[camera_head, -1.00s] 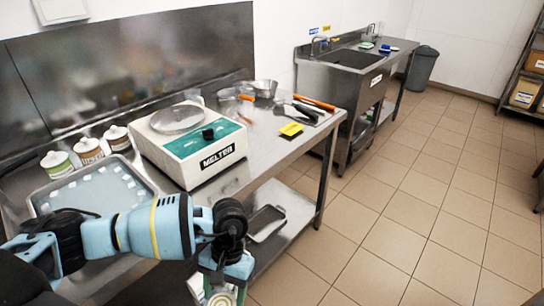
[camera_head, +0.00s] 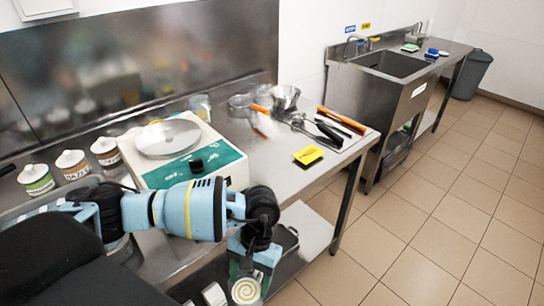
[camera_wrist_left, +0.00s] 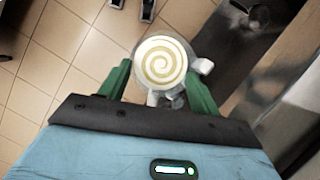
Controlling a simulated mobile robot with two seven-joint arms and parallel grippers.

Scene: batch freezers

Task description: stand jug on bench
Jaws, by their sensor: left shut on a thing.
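The jug (camera_wrist_left: 160,62) is round, with a pale yellow-and-white spiral showing at its top. My left gripper (camera_wrist_left: 160,76) is shut on it, with a green finger on each side. In the head view the jug (camera_head: 246,290) is at the bottom edge, and its lower part is cut off. It is held in front of the bench, beyond its front edge, above the tiled floor. The steel bench (camera_head: 275,188) runs along the wall. My right gripper is not in view.
A melter (camera_head: 222,167) stands on the bench, with labelled tubs (camera_head: 73,163) to its left. A metal pot (camera_head: 285,97), utensils and a yellow item (camera_head: 308,155) lie to the right. Bare bench top shows right of the melter. A sink unit (camera_head: 393,65) stands farther right.

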